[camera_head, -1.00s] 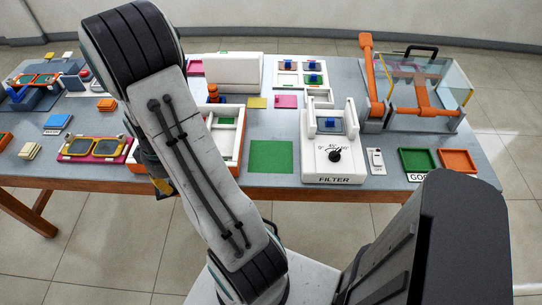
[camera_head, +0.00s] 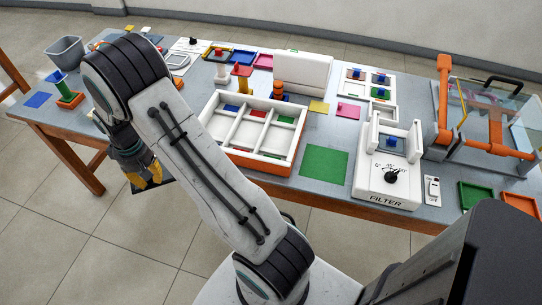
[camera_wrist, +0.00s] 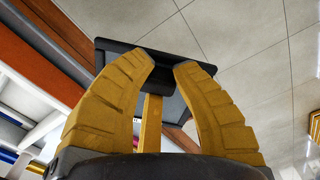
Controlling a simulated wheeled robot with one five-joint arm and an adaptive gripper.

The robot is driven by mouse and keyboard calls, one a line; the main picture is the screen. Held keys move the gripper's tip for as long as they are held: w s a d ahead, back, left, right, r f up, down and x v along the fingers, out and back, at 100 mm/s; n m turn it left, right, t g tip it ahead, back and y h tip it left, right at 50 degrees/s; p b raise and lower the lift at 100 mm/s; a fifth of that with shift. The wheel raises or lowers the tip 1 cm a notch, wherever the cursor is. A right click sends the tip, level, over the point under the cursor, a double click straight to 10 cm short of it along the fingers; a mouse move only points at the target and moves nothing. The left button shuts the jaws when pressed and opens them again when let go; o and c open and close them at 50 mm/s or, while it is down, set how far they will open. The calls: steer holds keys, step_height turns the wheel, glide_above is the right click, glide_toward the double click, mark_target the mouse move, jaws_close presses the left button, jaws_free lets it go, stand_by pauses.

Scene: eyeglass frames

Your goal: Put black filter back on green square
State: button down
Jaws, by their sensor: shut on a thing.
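My gripper (camera_head: 150,176) has yellow fingers and hangs in front of the table's front edge, left of the white tray. It is shut on the black filter (camera_head: 158,186), a flat dark piece held clear of the table over the floor. In the wrist view the fingers (camera_wrist: 163,62) close on the near part of the black filter (camera_wrist: 118,46). The filter's lower part is partly hidden by the fingers. The green square (camera_head: 325,162) lies bare and flat on the table, right of the tray and left of the white FILTER device (camera_head: 388,188).
A white compartment tray (camera_head: 262,162) with an orange base stands between my gripper and the green square. A clear box with orange bars (camera_head: 497,148) stands at the right. A blue square (camera_head: 39,99) and a grey bin (camera_head: 66,50) are at far left.

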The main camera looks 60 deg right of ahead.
steer(key=d, duration=0.5)
steer(key=d+r, duration=0.1)
steer(key=d, duration=0.1)
steer(key=shift+s+d+b, duration=0.2)
steer(key=shift+s+b, duration=0.05)
steer(key=shift+b, duration=0.15)
steer(key=s+d+r+m+b, duration=0.1)
steer(key=s+d+r, duration=0.1)
steer(key=s+d, duration=0.6)
steer(key=s+d+r+m+b, duration=0.15)
steer(key=s+d, duration=0.25)
steer(key=d, duration=0.8)
steer(key=s+d+r+b, duration=0.1)
steer(key=s+d+r, duration=0.1)
steer(key=s+d, duration=0.55)
steer(key=m+h+b, duration=0.1)
steer(key=b, duration=0.4)
glide_above(326, 174)
step_height(326, 174, down, 4)
steer(key=shift+a+f+b, duration=0.15)
steer(key=shift+f+b, duration=0.55)
steer(key=shift+f, duration=4.85)
steer(key=shift+f, duration=0.1)
